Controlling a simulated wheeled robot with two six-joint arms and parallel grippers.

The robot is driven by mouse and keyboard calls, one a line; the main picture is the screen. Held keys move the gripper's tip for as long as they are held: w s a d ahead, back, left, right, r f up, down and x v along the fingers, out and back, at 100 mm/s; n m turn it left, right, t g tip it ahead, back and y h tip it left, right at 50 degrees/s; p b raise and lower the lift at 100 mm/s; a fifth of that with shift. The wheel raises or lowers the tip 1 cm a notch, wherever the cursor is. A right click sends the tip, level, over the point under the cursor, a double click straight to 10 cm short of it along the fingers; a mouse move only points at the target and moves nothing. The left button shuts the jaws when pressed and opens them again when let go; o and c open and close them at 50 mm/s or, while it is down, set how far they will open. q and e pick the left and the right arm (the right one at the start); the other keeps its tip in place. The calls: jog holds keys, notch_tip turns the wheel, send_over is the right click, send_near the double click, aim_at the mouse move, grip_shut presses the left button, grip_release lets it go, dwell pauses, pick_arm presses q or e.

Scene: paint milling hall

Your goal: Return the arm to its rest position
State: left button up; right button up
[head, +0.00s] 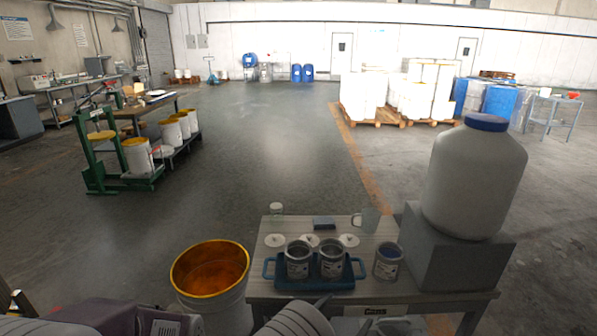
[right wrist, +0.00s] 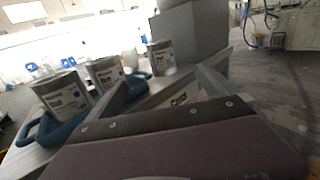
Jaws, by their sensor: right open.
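My right gripper (head: 345,312) is at the bottom of the head view, by the near edge of the small table (head: 262,262). In the right wrist view the two fingers of the right gripper (right wrist: 163,92) stand apart with nothing between them. Beyond them are a blue tray (right wrist: 40,133) with two labelled cans in it and a third can (right wrist: 162,57) beside it. In the head view the tray (head: 312,284) and the third can (head: 387,264) rest on the table. My left gripper cannot be made out.
A large white jar with a blue lid (head: 475,175) stands on a grey block (head: 455,262) at the table's right. A yellow-rimmed bucket (head: 212,295) stands left of the table. A mug (head: 368,219) and several lids lie behind the tray.

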jog(key=w+d+r+m+g+h+p, duration=0.1)
jog(key=w+d+r+m+g+h, duration=0.2)
jog(key=d+r, duration=0.45)
jog(key=s+d+r+m+g+p, duration=0.1)
jog(key=s+d+r+m+g, duration=0.2)
jog(key=s+d+m+g, duration=0.85)
jog(key=s+f+m+g+y+p, duration=0.1)
jog(key=s+f+m+y, duration=0.25)
jog(key=s, duration=0.25)
jog(key=s+f+m+g+y+p, duration=0.1)
jog(key=s+f+m+y, duration=0.1)
jog(key=s+m+y, duration=0.3)
jog(key=w+a+f+m+t+y, duration=0.1)
jog(key=a+f+m+t+y, duration=0.1)
jog(key=a, duration=0.4)
jog(key=w+a+f+m+t+y, duration=0.2)
jog(key=a+m+y, duration=0.1)
jog(key=a, duration=0.3)
jog(key=shift+a+f+y, duration=0.2)
jog(key=shift+y, duration=0.55)
jog(key=shift+r, duration=0.1)
